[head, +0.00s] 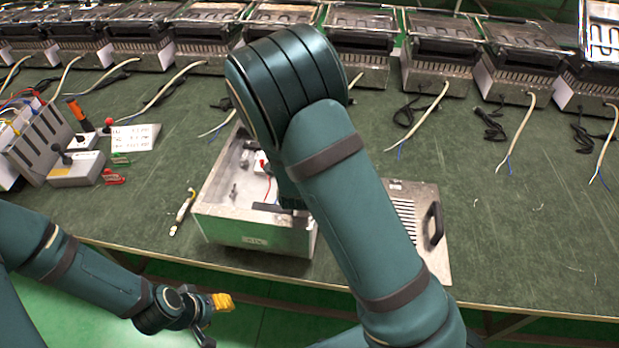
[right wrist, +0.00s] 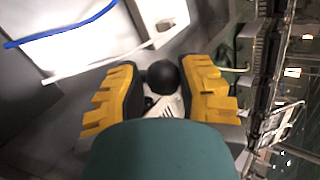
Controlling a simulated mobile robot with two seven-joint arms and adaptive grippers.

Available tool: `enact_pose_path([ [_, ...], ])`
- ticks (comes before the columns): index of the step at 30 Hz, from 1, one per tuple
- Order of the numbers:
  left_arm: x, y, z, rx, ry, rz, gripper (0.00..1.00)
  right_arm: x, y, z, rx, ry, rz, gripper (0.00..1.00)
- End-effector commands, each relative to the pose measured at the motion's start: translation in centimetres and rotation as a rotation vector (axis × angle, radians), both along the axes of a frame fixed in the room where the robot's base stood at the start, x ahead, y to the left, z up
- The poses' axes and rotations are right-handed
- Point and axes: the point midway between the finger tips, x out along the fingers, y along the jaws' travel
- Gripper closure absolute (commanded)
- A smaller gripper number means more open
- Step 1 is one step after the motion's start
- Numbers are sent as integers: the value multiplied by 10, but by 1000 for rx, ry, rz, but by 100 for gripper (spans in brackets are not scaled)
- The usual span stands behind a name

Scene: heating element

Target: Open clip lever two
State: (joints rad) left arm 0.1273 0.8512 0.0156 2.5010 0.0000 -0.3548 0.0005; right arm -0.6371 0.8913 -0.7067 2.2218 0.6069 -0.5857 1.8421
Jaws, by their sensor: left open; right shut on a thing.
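In the right wrist view, a round black knob (right wrist: 168,76) of a lever sits between the two yellow fingers of my right gripper (right wrist: 158,92). The gripper is shut on the knob. My green arm link covers the lower middle of that view, and the lever's base is mostly hidden. In the head view my right arm crosses the middle and hides its own gripper, which is over or near the open metal box (head: 250,232). My left gripper (head: 215,312) is low at the front, below the table edge, open and empty.
A vented panel with a black handle (head: 433,226) lies right of the box. A clip device with a black knob (head: 76,168), a white label card (head: 135,137) and a loose cable (head: 182,213) are to the left. Several heaters (head: 437,55) line the back.

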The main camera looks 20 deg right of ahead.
Motion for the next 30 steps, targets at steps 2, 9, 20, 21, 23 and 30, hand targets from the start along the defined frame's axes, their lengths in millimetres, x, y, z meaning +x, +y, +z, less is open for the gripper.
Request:
enact_pose_path([
  [2, 0, 0, -1, 0, 0, 0, 53, -2, 2, -3, 1, 7, 3, 100],
  [9, 0, 0, -1, 0, 0, 0, 53, -1, 2, -3, 2, 8, 4, 100],
  [20, 0, 0, 0, 0, 0, 0, 53, 0, 1, -1, 2, 2, 2, 28],
  [21, 0, 0, 0, 0, 0, 0, 53, 0, 1, -1, 2, 2, 2, 28],
  [23, 0, 0, 0, 0, 0, 0, 53, -1, 1, 0, 1, 1, 2, 28],
  [30, 0, 0, 0, 0, 0, 0, 53, -19, 12, 19, 4, -1, 3, 28],
])
